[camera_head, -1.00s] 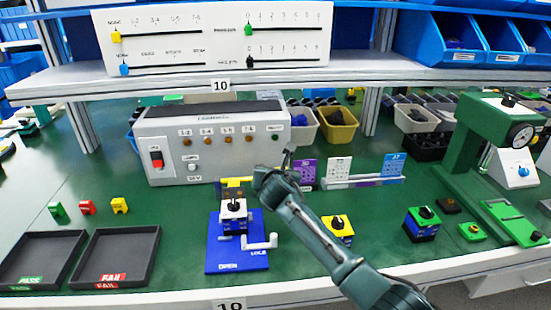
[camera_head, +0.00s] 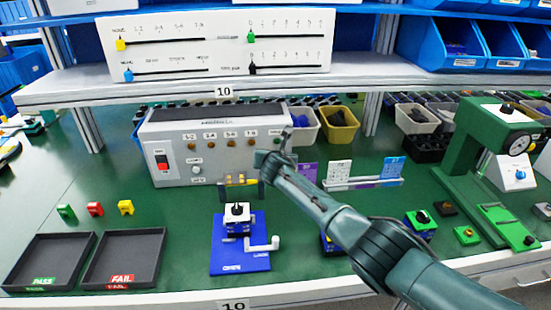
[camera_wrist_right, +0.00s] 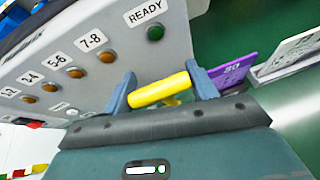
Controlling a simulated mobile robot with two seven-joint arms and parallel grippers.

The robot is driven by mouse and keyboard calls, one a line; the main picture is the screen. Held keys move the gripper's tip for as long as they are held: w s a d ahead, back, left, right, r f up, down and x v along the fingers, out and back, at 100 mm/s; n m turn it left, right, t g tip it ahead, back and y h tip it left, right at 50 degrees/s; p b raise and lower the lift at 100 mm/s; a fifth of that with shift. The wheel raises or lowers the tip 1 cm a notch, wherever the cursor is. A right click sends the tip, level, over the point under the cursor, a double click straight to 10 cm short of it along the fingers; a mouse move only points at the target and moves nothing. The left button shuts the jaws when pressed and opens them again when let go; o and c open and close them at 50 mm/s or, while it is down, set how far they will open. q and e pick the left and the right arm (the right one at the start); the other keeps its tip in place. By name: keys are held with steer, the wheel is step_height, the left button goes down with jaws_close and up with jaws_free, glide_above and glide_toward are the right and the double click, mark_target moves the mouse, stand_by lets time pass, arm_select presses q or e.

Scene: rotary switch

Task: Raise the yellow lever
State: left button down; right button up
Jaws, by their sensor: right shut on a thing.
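The yellow lever (camera_wrist_right: 160,90) lies as a bar across the gap between the two blue-grey fingers of my right gripper (camera_wrist_right: 163,88) in the right wrist view. The fingers are shut on its ends. In the head view my right gripper (camera_head: 242,188) is in front of the grey test box (camera_head: 215,165), just behind the blue fixture (camera_head: 225,262). The lever is small and partly hidden by the gripper there. A rotary switch (camera_head: 237,213) with a black knob sits upright in the fixture. My left gripper is not in view.
A white crank handle (camera_head: 265,244) sits on the fixture's right side. Black trays (camera_head: 122,262) and small coloured pieces (camera_head: 126,207) are at left. A green press (camera_head: 480,140) stands at right. A shelf (camera_head: 190,88) overhangs the bench. My right forearm covers part of the right-hand bench.

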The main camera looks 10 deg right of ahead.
steer(key=shift+f, duration=0.3)
stand_by(1.0)
steer(key=o, duration=1)
steer(key=shift+a, duration=0.1)
steer(key=o, duration=0.3)
steer(key=shift+r, duration=0.1)
steer(key=shift+o, duration=0.2)
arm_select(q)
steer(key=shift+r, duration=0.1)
arm_select(e)
steer(key=shift+r, duration=0.15)
steer(key=shift+s+r+p, duration=0.15)
steer(key=shift+s+p, duration=0.05)
steer(key=shift+p, duration=0.2)
steer(key=shift+s+r+p, duration=0.2)
steer(key=shift+s+p, duration=0.1)
steer(key=shift+p, duration=0.05)
arm_select(q)
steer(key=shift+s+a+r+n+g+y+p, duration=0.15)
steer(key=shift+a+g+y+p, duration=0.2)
steer(key=shift+p, duration=0.35)
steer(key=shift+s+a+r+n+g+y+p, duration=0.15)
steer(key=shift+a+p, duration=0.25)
steer(key=shift+p, duration=0.25)
arm_select(e)
steer(key=v, duration=1.2)
